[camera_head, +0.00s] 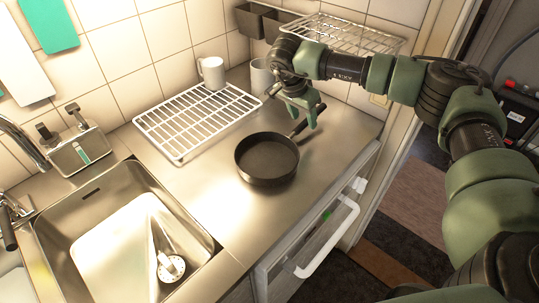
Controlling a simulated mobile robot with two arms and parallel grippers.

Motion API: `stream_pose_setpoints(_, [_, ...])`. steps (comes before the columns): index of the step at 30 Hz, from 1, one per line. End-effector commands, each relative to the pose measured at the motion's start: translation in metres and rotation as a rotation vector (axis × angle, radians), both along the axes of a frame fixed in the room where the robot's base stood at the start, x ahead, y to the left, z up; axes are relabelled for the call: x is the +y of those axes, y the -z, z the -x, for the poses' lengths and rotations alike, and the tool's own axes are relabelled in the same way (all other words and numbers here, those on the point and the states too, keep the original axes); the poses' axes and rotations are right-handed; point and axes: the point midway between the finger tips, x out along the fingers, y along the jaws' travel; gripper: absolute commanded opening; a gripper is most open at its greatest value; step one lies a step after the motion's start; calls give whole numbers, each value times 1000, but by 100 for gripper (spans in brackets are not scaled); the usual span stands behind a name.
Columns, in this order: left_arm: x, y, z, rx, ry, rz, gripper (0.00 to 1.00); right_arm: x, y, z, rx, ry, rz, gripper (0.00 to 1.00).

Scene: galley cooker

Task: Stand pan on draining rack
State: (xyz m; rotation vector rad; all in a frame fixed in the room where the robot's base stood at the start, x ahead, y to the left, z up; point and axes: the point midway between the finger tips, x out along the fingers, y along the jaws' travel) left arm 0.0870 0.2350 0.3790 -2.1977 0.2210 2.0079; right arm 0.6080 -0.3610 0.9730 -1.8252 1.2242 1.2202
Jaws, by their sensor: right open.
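A dark round pan (267,160) sits flat on the steel counter, with its handle pointing up and right in the picture. The white wire draining rack (197,121) lies on the counter to the left of the pan and is empty. My right gripper (308,114) is open at the far end of the pan's handle, fingers pointing down. The fingers partly cover the handle, and I cannot tell whether they straddle or touch it. My left gripper is not in view.
A white mug (212,73) stands behind the rack, and another mug (261,76) stands beside my right gripper. A sink (125,235) is at lower left. A wall-mounted wire shelf (345,36) is above. An oven-type handle (332,240) juts out at the counter front.

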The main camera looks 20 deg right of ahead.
Motion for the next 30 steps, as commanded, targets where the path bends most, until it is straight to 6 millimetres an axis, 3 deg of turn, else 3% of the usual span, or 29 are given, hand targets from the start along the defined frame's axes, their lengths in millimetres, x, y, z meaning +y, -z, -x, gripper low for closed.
stream_pose_setpoints(4, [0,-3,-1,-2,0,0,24,-4,12,-2,0,-1,0,47])
stream_pose_setpoints(11, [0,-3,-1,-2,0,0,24,-4,14,-2,0,-1,0,47])
stream_pose_setpoints(16, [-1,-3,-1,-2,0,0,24,-4,14,-2,0,-1,0,0])
stream_pose_setpoints(30, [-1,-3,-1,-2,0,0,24,-4,14,-2,0,-1,-1,0])
